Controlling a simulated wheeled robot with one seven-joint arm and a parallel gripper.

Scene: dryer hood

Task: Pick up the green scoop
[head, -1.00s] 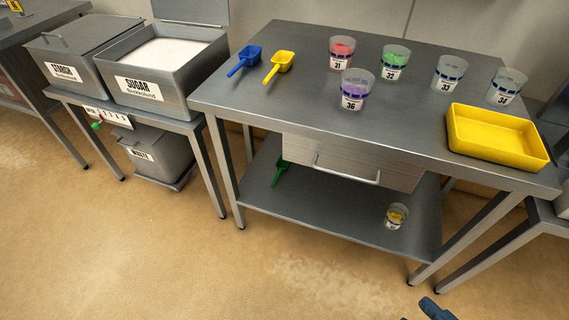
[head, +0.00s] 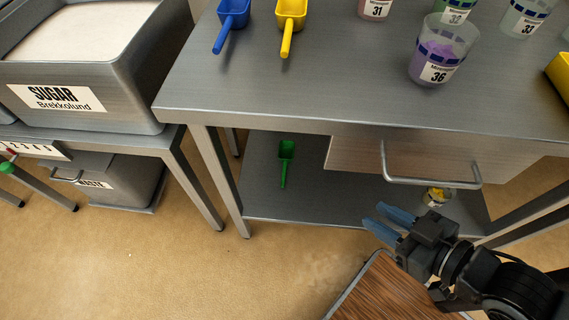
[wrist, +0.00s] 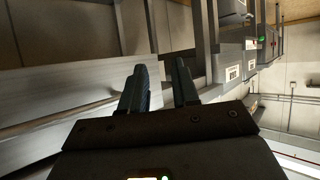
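The green scoop (head: 285,163) lies on the lower shelf (head: 262,190) of the steel table, left of the drawer, its handle toward the front edge. My gripper (head: 388,222) is in front of the table at the lower right in the head view, to the right of the scoop and apart from it. Its two blue fingers are apart with nothing between them. In the wrist view the open fingers (wrist: 158,88) point at grey steel parts, and I cannot make out the scoop there.
The drawer (head: 440,162) with its bar handle hangs under the tabletop, right of the scoop. A cup (head: 436,195) stands on the shelf behind my gripper. A table leg (head: 218,180) stands left of the scoop. Blue (head: 232,15) and yellow (head: 291,15) scoops lie on top.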

